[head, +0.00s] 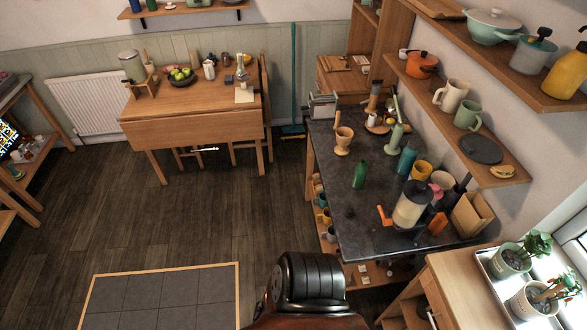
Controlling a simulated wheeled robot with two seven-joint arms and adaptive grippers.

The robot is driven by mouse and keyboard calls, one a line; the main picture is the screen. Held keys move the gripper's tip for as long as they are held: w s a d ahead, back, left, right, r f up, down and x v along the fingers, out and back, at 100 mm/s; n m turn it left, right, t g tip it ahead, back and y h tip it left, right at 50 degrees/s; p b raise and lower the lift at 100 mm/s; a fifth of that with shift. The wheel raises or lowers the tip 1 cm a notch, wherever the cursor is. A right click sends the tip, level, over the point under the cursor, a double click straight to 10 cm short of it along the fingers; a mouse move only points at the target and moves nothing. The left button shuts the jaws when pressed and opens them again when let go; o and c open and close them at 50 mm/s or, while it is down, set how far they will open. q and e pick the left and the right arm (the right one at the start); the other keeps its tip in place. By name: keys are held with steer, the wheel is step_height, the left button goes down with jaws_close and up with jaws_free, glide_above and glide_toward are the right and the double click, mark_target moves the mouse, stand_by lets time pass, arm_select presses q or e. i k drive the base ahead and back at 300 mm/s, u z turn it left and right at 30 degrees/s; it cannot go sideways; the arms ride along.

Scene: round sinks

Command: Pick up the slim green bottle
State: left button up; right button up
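A slim dark green bottle (360,174) stands upright on the dark countertop (345,205), near its left edge. A taller pale green item (397,130) stands farther back on the same counter, and a teal bottle or cup (406,160) stands to the right of the dark green bottle. Neither of my grippers shows in the head view, so I cannot see whether they are open or shut.
A wooden mortar-like cup (343,140) stands behind the bottle. A blender-like jug (411,204) with an orange handle is to the front right. A black rounded object (308,278) is at the bottom centre. The wooden floor (225,215) left of the counter is clear.

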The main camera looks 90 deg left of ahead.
mark_target(361, 171)
steer(key=u, duration=2)
